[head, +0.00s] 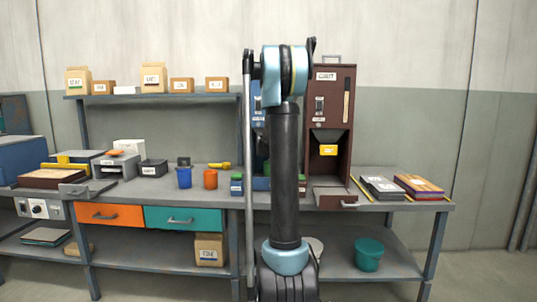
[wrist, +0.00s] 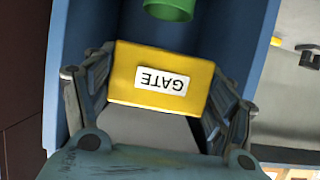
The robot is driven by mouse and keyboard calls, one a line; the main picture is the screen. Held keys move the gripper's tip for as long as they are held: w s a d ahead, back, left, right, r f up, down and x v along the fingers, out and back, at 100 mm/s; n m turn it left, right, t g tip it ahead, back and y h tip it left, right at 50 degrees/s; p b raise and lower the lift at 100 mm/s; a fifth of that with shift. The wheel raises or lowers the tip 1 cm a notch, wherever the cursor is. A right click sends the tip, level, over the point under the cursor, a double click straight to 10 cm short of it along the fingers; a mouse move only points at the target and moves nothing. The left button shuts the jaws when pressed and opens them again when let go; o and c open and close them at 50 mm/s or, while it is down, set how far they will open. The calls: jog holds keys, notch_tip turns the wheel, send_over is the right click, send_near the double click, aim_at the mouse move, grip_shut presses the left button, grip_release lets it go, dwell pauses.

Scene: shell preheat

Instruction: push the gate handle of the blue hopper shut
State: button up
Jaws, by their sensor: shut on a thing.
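The yellow gate handle (wrist: 160,75), labelled "GATE" and upside down in the wrist view, sits between the fingers of my gripper (wrist: 157,88). My gripper is shut on it, one finger at each side. The blue hopper (wrist: 240,40) surrounds the handle with its side walls, and a green tube-like part (wrist: 169,9) shows above the handle. In the head view only a narrow strip of the blue hopper (head: 258,165) shows behind my arm. My gripper and this handle are hidden there by the arm.
A dark red hopper (head: 345,110) with its own yellow gate handle (head: 328,150) stands just right of the blue one. Blue and orange cups (head: 210,179) stand to the left on the workbench (head: 130,190). Stacked books (head: 418,187) lie at the right end.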

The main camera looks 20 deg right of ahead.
jog(key=shift+w+d, duration=0.2)
jog(key=shift+w, duration=0.45)
jog(key=shift+w+d, duration=0.25)
jog(key=shift+w, duration=0.4)
jog(key=shift+w+d, duration=0.2)
jog(key=shift+w, duration=0.45)
jog(key=o, duration=1.5)
jog(key=shift+v, duration=5.9)
jog(key=shift+s, duration=0.15)
jog(key=s+a+f+n+g+y, duration=0.1)
jog(key=s+a+f+g, duration=0.2)
jog(key=s, duration=1.4)
jog(key=s+a+f+n+g+y, duration=0.1)
jog(key=s+a+f+g, duration=0.3)
jog(key=s+f, duration=0.9)
jog(key=s+a+f+n+g+y, duration=0.1)
jog(key=s+a+f, duration=0.6)
jog(key=s, duration=1.6)
jog(key=shift+s+a+f+n+g+y, duration=0.1)
jog(key=shift+a+f+n+g+y, duration=0.15)
jog(key=shift+f+g, duration=0.35)
jog(key=shift+s+a+f+n+g+y, duration=0.15)
jog(key=shift+f+g+y, duration=0.25)
jog(key=shift+g, duration=0.3)
